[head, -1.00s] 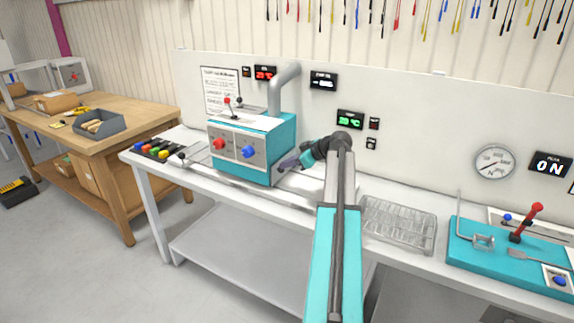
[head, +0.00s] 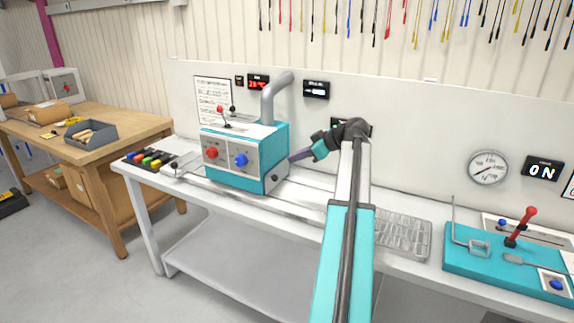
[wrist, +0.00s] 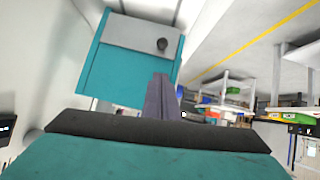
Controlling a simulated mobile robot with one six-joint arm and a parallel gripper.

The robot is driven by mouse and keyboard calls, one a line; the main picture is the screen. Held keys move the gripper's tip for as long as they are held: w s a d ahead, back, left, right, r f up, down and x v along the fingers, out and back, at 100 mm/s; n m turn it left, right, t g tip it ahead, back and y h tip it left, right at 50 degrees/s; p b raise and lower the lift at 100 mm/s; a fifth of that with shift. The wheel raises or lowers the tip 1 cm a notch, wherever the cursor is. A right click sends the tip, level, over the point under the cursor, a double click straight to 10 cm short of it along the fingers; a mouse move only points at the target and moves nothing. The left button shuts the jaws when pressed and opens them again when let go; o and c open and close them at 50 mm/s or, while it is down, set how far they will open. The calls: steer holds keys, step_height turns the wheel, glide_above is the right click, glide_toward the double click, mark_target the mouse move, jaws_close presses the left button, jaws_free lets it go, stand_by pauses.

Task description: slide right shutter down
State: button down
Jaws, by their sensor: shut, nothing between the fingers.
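The teal and white machine (head: 240,155) stands on the white bench. Its right side carries a grey shutter plate with a black knob (head: 275,178), low on that side. In the wrist view, which looks upside down, the grey plate (wrist: 130,33) lies at the bench end of the teal side, and its knob (wrist: 162,45) shows clear. My gripper (head: 291,159) is beside the machine's right side, above and to the right of the knob. Its purple-grey fingers (wrist: 161,90) are shut and empty, apart from the knob.
A wire rack (head: 404,236) and a teal panel with a red lever (head: 470,265) are on the bench to the right. A grey pipe (head: 272,95) rises from the machine's top. A wooden table (head: 110,150) stands at the left.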

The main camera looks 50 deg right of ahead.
steer(key=shift+v, duration=1.35)
